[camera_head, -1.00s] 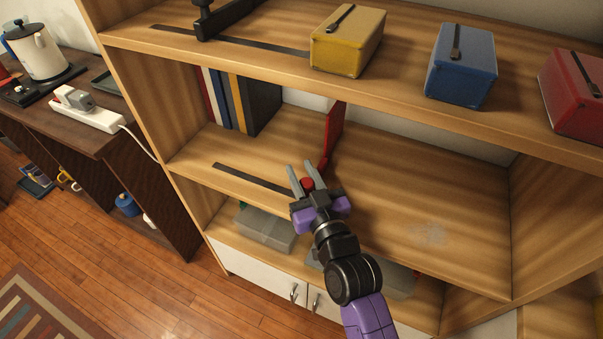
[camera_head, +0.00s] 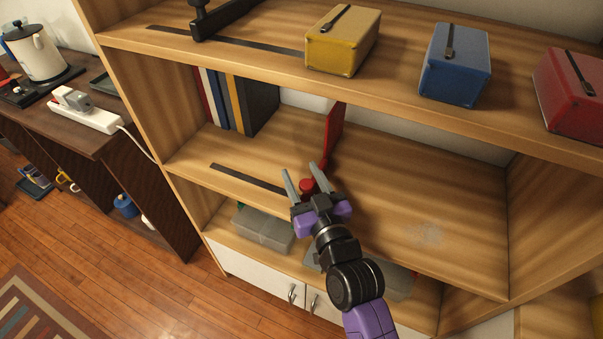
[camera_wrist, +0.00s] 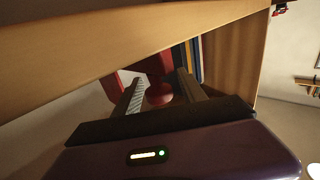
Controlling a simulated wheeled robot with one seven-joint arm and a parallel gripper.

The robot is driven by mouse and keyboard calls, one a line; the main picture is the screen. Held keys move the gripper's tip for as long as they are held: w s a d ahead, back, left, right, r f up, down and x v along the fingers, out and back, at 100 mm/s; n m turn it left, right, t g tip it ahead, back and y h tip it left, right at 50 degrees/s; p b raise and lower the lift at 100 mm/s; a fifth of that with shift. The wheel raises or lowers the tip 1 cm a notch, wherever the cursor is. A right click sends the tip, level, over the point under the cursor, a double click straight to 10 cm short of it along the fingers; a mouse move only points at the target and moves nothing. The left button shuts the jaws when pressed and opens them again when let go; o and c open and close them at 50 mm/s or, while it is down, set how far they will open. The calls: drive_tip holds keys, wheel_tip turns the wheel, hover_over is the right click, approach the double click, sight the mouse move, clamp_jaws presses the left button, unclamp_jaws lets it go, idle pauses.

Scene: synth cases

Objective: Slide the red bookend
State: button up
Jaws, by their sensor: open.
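The red bookend (camera_head: 334,130) stands upright on the middle shelf, right of the books. Its red knob (camera_head: 307,186) is near the shelf's front edge, at the right end of a dark slot (camera_head: 247,178). My gripper (camera_head: 303,176) is open, with one finger on each side of the knob. In the wrist view the knob (camera_wrist: 159,92) shows between the two fingers (camera_wrist: 160,86), with no clear contact. Part of the bookend (camera_wrist: 114,85) shows left of the left finger. The knob's lower part is hidden by my gripper.
Several books (camera_head: 238,100) stand at the left end of the middle shelf (camera_head: 430,190). Above, the upper shelf holds a yellow box (camera_head: 335,52), a blue box (camera_head: 452,75) and a red box (camera_head: 565,100). The middle shelf is bare to the right.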

sight(309, 190)
drive_tip(key=b+v, duration=0.1)
drive_tip(key=v, duration=0.6)
drive_tip(key=shift+d, duration=0.1)
idle(0.4)
drive_tip(key=r, duration=0.1)
drive_tip(key=d+r, duration=0.1)
drive_tip(key=r+m+t, duration=0.1)
drive_tip(key=shift+s+d+r, duration=0.1)
drive_tip(key=shift+s+d, duration=0.1)
drive_tip(key=shift+s, duration=0.05)
drive_tip(key=s+d+m+g+h+p, duration=0.1)
drive_tip(key=s+d+h, duration=0.1)
drive_tip(key=s+d, duration=0.4)
drive_tip(key=s+d+m+h+p, duration=0.1)
drive_tip(key=s+d+h, duration=0.2)
drive_tip(key=s, duration=1.4)
drive_tip(key=s+d+f+m+g+h+p, duration=0.1)
drive_tip(key=s+d+m+h, duration=0.1)
drive_tip(key=s+d, duration=0.8)
drive_tip(key=shift+s+g+h, duration=0.3)
drive_tip(key=shift+s, duration=0.4)
drive_tip(key=shift+f, duration=0.1)
